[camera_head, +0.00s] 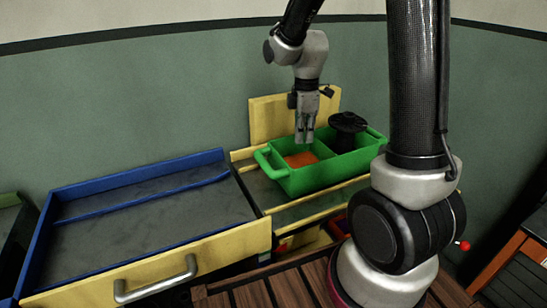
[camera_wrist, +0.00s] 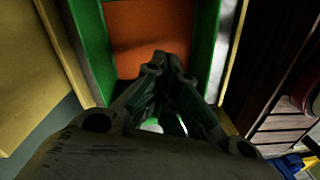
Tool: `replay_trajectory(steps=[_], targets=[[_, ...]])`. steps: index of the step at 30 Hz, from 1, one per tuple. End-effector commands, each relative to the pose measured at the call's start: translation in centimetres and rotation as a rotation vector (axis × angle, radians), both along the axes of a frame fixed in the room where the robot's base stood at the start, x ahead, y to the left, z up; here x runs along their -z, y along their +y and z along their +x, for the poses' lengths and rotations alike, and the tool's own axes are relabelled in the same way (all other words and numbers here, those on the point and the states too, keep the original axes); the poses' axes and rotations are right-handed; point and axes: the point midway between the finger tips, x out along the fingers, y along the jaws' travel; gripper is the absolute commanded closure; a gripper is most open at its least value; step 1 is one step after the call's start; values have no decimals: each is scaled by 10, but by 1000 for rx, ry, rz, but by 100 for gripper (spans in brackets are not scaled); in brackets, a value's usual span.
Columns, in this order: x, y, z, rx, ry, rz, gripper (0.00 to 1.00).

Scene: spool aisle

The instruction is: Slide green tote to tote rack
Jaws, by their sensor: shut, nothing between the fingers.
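The green tote (camera_head: 318,180) sits upright on a grey shelf with yellow rails (camera_head: 318,208), right of centre in the head view. It has a handle at its left end and a divider inside. Its left compartment shows an orange surface (camera_head: 300,159), and a black spool (camera_head: 348,124) stands toward its right end. My gripper (camera_head: 305,141) points down over the left compartment, shut and empty. In the wrist view the fingertips (camera_wrist: 168,62) are together in front of the orange surface, with green walls (camera_wrist: 207,40) on both sides. I cannot tell whether they touch the tote.
A yellow back panel (camera_head: 268,118) rises behind the tote. To the left is a blue-edged grey tray (camera_head: 150,220) with a yellow front and metal handle (camera_head: 155,280). The tray is empty. Wooden slats (camera_head: 275,290) lie in front. I cannot tell which part is the tote rack.

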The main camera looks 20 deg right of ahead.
Motion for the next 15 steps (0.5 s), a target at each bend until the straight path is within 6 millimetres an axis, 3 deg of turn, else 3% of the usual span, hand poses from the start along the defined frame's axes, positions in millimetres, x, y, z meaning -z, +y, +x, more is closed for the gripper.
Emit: replay_trajectory(steps=[9, 15], targets=[[-3, 1, 11, -255, -36, 8, 100], [0, 1, 11, -328, -37, 9, 100]])
